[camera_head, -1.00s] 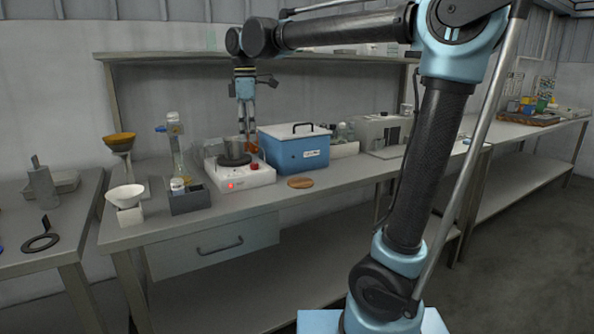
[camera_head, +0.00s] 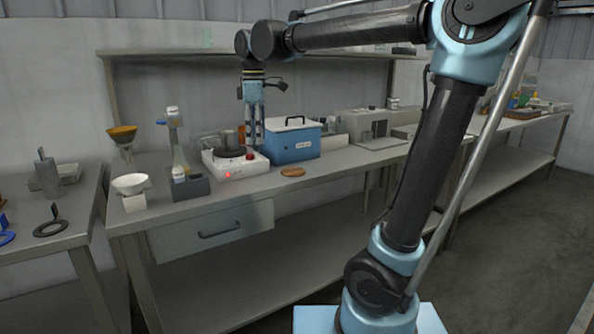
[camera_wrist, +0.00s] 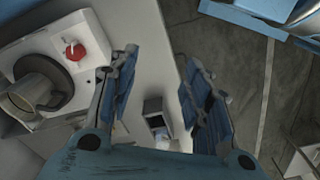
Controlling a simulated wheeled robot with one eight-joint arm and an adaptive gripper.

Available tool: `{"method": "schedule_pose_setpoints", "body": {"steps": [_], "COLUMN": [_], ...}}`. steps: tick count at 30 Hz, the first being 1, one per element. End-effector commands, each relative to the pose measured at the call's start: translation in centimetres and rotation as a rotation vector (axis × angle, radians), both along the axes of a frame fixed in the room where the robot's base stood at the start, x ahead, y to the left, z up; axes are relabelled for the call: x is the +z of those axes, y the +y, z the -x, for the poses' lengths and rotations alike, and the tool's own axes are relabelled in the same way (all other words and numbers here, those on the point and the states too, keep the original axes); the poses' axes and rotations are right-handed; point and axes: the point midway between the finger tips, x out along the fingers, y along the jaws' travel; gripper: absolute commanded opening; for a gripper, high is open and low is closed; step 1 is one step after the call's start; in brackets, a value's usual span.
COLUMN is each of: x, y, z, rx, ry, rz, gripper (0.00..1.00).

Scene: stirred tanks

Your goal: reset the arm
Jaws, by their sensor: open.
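My gripper (camera_head: 254,140) hangs pointing down over the back of the bench, between the hotplate and the blue box in the head view. In the wrist view its two blue-padded fingers (camera_wrist: 160,95) stand apart with nothing between them. My arm reaches from the right foreground up and across to the left. The white hotplate (camera_head: 238,169) has a red knob and a lit red light, and a dark metal vessel (camera_head: 230,141) stands on it. The vessel also shows at the left of the wrist view (camera_wrist: 35,88), beside the gripper.
The blue box (camera_head: 292,147) with a lidded top stands right of the hotplate. A round wooden disc (camera_head: 292,171) lies at the bench front. A shelf (camera_head: 190,54) runs behind my arm.

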Motion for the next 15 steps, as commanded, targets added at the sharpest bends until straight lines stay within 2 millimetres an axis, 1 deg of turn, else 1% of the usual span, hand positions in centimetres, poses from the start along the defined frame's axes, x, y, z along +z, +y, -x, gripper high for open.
{"method": "schedule_pose_setpoints", "body": {"steps": [1,5,8,15], "x": [-0.3,-1.2,-2.3,-5.8], "y": [-0.9,-3.2,-5.5,-12.2], "z": [0.1,0.1,0.4,1.7], "rx": [-0.026,-0.103,-0.184,-0.435], "ry": [-0.002,-0.009,-0.015,-0.034], "rz": [-0.002,-0.008,-0.014,-0.036], "gripper": [0.45,0.45,0.45,0.45]}}
